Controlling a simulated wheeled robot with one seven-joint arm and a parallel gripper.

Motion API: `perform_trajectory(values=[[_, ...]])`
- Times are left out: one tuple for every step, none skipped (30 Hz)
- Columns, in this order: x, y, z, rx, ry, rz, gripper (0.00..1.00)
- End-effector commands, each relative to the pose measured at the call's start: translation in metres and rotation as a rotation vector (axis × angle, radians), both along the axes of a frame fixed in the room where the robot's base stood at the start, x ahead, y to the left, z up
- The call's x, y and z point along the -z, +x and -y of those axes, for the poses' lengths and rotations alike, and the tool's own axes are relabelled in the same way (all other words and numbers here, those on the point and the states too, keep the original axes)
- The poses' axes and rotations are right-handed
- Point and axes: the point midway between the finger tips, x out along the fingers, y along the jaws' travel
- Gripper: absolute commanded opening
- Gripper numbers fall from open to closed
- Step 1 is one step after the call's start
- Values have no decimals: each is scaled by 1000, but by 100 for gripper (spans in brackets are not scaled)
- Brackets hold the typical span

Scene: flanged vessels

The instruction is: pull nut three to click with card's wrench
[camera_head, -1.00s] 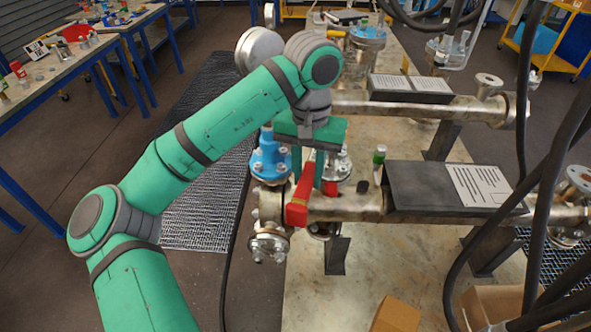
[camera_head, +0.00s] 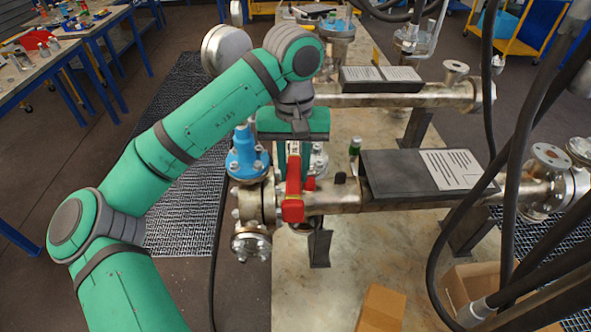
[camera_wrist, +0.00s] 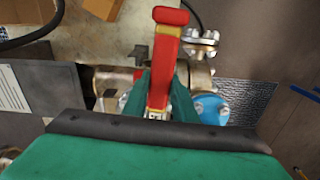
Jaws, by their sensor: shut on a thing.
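My gripper (camera_head: 293,150) is shut on a red wrench (camera_head: 292,188), just above the near pipe. In the wrist view my gripper (camera_wrist: 159,98) has its teal fingers on both sides of the wrench (camera_wrist: 168,42), whose red end points away from my palm. A blue flanged fitting (camera_head: 246,158) with bolts and nuts stands just left of the wrench. Another bolted flange (camera_head: 318,160) shows partly behind it. I cannot tell which nut is number three or whether the wrench sits on one. A printed card (camera_head: 455,169) lies on the dark plate; its text is too small to read.
The near pipe (camera_head: 335,200) runs right from a lower bolted flange (camera_head: 251,242). A second pipe (camera_head: 400,98) with another card (camera_head: 376,74) lies behind. Black hoses (camera_head: 507,180) hang at the right. A cardboard box (camera_head: 381,308) stands on the bench in front.

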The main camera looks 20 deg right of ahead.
Motion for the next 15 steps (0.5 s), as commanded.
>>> perform_trajectory(values=[[-6, 1, 0, -2, 0, 3, 0], [-9, 1, 0, -2, 0, 2, 0], [-13, 1, 0, -2, 0, 3, 0], [-16, 1, 0, -2, 0, 3, 0], [-19, 1, 0, -2, 0, 3, 0], [-23, 0, 0, -1, 0, 3, 0], [-25, 0, 0, -1, -1, 3, 0], [-28, 0, 0, -2, -1, 3, 0], [-32, 1, 0, -2, 0, 3, 0], [-35, 1, 0, -2, 0, 3, 0], [-37, 1, 0, -2, -1, 3, 0], [-40, 0, 0, -2, -1, 2, 0], [-41, 0, 0, -1, -1, 2, 0], [-43, 0, 0, -1, -1, 2, 0], [-44, 0, 0, -1, -1, 2, 0]])
